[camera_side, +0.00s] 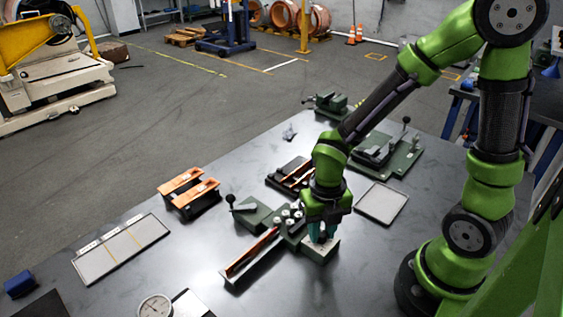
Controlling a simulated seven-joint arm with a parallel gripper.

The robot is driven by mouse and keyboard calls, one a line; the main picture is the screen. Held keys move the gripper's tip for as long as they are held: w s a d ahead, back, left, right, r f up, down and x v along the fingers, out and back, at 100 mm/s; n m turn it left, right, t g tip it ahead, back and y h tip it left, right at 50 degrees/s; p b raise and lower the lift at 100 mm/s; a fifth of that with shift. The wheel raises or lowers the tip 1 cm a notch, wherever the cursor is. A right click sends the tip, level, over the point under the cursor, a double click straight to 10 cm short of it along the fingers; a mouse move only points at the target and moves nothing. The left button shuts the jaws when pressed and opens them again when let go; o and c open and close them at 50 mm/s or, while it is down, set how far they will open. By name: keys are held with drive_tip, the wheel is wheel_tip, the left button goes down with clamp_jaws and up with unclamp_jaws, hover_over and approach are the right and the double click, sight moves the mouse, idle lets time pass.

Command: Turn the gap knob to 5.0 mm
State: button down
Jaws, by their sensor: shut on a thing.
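My gripper (322,238) points down with its teal fingers low over a small pale-topped box (319,254) beside the green machine. It is shut on what appears to be the gap knob; the fingers hide the knob itself. The knob's scale and setting cannot be read. The green machine (278,222) has several small pale round parts on top, and a long tray with a copper-coloured strip (252,251) runs from it to the lower left.
A lever with a black ball (230,199) stands left of the machine. An orange-topped stand (188,188), a flat pale tray (122,248), a dial gauge (155,307) and another empty tray (381,203) lie around. Green fixtures (385,155) stand behind my gripper.

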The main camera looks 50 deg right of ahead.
sight(322, 233)
drive_tip(key=shift+n, duration=0.6)
drive_tip(key=c, duration=0.9)
unclamp_jaws()
drive_tip(key=shift+o, duration=0.2)
drive_tip(key=shift+r, duration=0.1)
wheel_tip(322, 233, up, 17)
